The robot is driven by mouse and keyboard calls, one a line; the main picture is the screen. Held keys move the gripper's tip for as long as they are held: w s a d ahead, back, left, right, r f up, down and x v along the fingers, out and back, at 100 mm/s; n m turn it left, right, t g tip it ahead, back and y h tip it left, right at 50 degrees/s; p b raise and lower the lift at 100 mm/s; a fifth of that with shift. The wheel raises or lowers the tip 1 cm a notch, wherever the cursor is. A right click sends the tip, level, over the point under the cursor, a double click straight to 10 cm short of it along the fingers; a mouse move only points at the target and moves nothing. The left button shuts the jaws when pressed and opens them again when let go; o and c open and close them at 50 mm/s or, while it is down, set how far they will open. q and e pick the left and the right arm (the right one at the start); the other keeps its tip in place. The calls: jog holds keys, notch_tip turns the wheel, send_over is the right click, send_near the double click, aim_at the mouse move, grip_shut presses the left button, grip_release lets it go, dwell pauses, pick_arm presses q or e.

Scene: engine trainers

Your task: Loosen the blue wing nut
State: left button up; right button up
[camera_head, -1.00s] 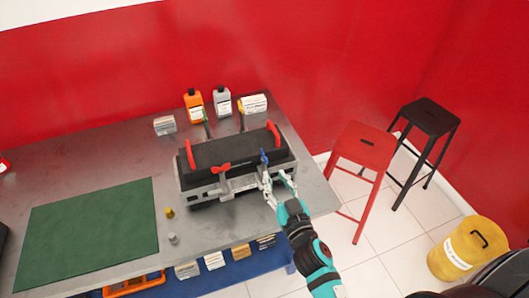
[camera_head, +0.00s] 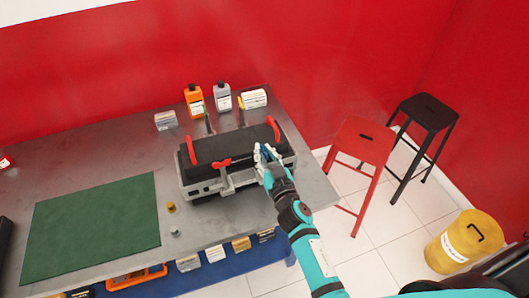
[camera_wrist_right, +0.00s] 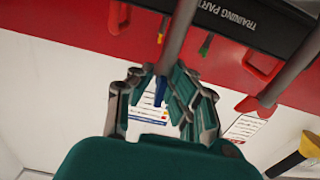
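The engine trainer is a grey block (camera_head: 205,189) with a black top cover (camera_head: 228,148) and red handles, on the bench. Its cover also shows in the wrist view (camera_wrist_right: 262,22). The blue wing nut (camera_wrist_right: 160,90) shows between the fingers of my right gripper (camera_wrist_right: 160,78), with gaps visible beside it. In the head view my right gripper (camera_head: 264,155) is at the front right of the trainer and mostly hides the nut. It looks open around the nut; contact cannot be told. A red wing nut (camera_head: 221,163) sits at the trainer's front. My left gripper is out of view.
Orange (camera_head: 194,101) and grey (camera_head: 222,98) bottles and small boxes stand behind the trainer. A green mat (camera_head: 90,228) covers the left of the bench. Two small knobs (camera_head: 171,207) stand near the mat. Red (camera_head: 362,142) and black (camera_head: 430,112) stools stand at right.

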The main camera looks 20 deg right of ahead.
grip_shut()
